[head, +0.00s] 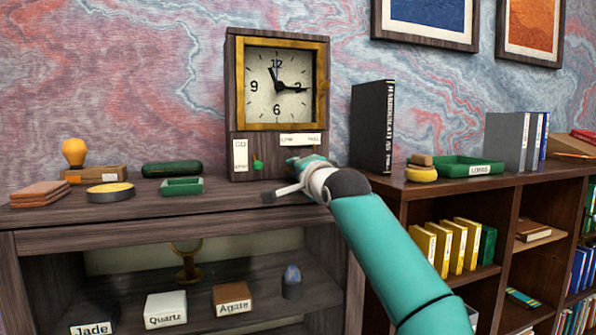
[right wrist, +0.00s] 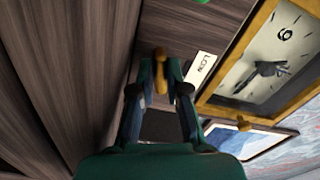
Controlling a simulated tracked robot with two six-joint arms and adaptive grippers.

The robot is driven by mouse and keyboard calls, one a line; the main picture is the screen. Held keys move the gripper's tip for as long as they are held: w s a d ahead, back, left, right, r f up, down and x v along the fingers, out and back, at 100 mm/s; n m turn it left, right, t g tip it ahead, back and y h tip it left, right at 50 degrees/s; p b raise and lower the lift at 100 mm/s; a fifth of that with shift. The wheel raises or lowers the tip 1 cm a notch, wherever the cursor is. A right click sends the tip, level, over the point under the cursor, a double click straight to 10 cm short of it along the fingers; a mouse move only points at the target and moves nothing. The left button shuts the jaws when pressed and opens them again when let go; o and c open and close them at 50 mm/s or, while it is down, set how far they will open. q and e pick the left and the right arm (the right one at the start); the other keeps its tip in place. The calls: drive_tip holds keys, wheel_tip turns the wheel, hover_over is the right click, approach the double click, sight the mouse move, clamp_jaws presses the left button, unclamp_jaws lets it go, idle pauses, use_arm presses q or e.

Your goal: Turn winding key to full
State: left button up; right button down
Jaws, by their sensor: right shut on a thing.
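A wooden mantel clock (head: 232,90) with a brass-framed white dial stands on the dark shelf top. My right gripper (head: 297,163) reaches to the lower right of the clock's front, below a LOW–FULL label (head: 300,140). In the right wrist view its fingers (right wrist: 160,85) are shut on a small brass winding key (right wrist: 160,70) beside the LOW end of the label (right wrist: 202,67). The key is hidden by the gripper in the head view, and I cannot tell its exact angle. My left gripper is not in view.
A green knob (head: 257,164) and a white label (head: 240,156) are on the clock's lower front. A green tray (head: 182,187) and a round brass-rimmed dish (head: 110,192) lie to the left. A black book (head: 371,128) stands to the right.

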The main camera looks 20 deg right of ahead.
drive_tip(key=shift+w+a+f+m, duration=0.1)
drive_tip(key=shift+f+m, duration=0.1)
drive_tip(key=shift+m, duration=0.4)
drive_tip(key=shift+w+a+f+m, duration=0.1)
drive_tip(key=shift+f+m, duration=0.05)
drive_tip(key=shift+m, duration=0.45)
drive_tip(key=c, duration=1.2)
unclamp_jaws()
drive_tip(key=shift+o, duration=0.2)
drive_tip(key=shift+s+d+r, duration=0.15)
drive_tip(key=shift+s, duration=0.15)
drive_tip(key=shift+s+d+r, duration=0.1)
drive_tip(key=shift+s, duration=0.3)
drive_tip(key=s, duration=1.1)
drive_tip(key=shift+w, duration=0.1)
